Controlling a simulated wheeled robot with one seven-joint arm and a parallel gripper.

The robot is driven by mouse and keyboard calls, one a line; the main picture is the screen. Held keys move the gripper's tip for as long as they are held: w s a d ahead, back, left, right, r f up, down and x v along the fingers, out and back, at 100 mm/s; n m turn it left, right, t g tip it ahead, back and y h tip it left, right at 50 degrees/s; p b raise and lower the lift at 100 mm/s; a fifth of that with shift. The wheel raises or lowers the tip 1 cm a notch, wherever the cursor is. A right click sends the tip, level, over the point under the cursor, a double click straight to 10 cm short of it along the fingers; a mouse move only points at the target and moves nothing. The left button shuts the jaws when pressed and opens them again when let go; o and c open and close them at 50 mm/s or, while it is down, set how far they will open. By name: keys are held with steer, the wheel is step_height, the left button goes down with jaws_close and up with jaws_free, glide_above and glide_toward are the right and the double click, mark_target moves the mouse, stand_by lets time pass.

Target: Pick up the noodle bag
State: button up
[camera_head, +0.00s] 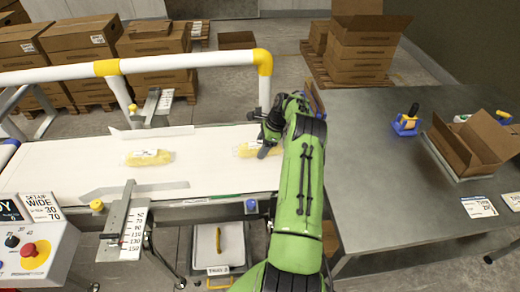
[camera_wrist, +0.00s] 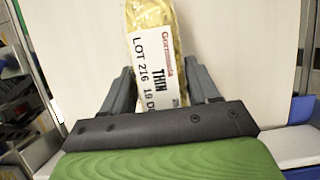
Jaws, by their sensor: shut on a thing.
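A yellow noodle bag (camera_wrist: 155,55) with a white label reading "THIN" and "LOT 216" lies between the two dark fingers of my gripper (camera_wrist: 160,88) in the wrist view. The fingers are shut on its sides. In the head view the same bag (camera_head: 244,150) shows at the right part of the white belt (camera_head: 60,180), partly hidden by my gripper (camera_head: 264,148). I cannot tell whether it touches the belt. A second yellow noodle bag (camera_head: 148,158) lies on the belt further left, apart from my gripper.
A steel table (camera_head: 380,200) stands at the right, with an open cardboard box (camera_head: 470,150) and a blue tape dispenser (camera_head: 406,123). A white and yellow rail (camera_head: 180,63) runs behind the belt. A control box with a red button (camera_head: 30,250) is at the lower left.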

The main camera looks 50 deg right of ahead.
steer(key=shift+r, duration=0.1)
step_height(320, 180, up, 18)
steer(key=shift+f+p, duration=0.1)
steer(key=shift+p, duration=1.05)
